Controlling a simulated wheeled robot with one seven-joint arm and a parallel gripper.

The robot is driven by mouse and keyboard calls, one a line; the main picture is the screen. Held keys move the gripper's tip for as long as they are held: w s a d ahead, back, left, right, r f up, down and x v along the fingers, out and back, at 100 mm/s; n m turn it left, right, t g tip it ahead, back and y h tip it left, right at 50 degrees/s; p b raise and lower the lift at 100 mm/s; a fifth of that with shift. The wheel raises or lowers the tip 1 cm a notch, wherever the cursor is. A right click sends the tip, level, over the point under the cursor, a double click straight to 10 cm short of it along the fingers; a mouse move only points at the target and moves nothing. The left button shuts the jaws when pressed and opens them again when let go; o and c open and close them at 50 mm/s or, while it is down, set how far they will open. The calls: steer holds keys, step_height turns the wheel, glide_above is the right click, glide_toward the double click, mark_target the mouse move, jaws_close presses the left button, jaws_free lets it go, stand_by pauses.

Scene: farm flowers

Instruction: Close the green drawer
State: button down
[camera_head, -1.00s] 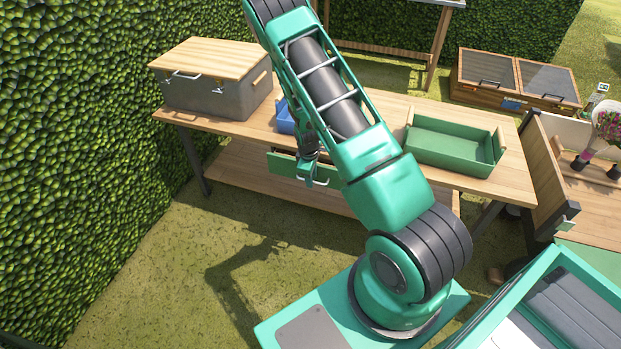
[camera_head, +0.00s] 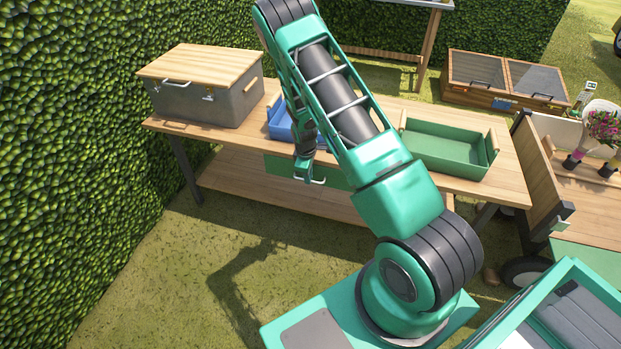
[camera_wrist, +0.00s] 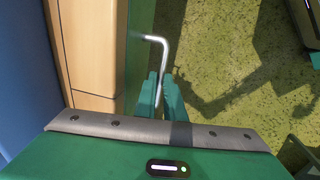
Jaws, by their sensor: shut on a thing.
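The green drawer (camera_head: 279,167) sits under the front edge of the wooden workbench top. In the head view its front lies close to the bench edge, partly hidden behind my arm. My gripper (camera_head: 308,176) is at the drawer's metal handle (camera_head: 320,181). In the wrist view the two green fingers of my gripper (camera_wrist: 159,92) are shut around one end of the bent metal handle (camera_wrist: 157,42). The drawer's green front (camera_wrist: 137,65) shows as a narrow strip next to the bench's wooden edge (camera_wrist: 92,50).
On the bench (camera_head: 228,138) stand a grey box with a wooden lid (camera_head: 215,98), a blue tray (camera_head: 281,122) and a green tray (camera_head: 448,154). A wooden cart with flowers (camera_head: 601,128) is at the right. Open grass (camera_head: 180,270) lies before the bench; a hedge is at the left.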

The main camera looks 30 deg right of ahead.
steer(key=shift+w+d+r, duration=0.1)
steer(key=shift+w+d, duration=0.1)
steer(key=shift+d, duration=0.1)
steer(key=c, duration=1.8)
jaws_free()
steer(key=shift+c, duration=0.2)
steer(key=shift+a+r, duration=0.1)
steer(key=shift+r, duration=0.05)
step_height(320, 180, up, 10)
steer(key=s+a, duration=0.1)
steer(key=shift+s+a, duration=0.15)
steer(key=shift+a, duration=0.05)
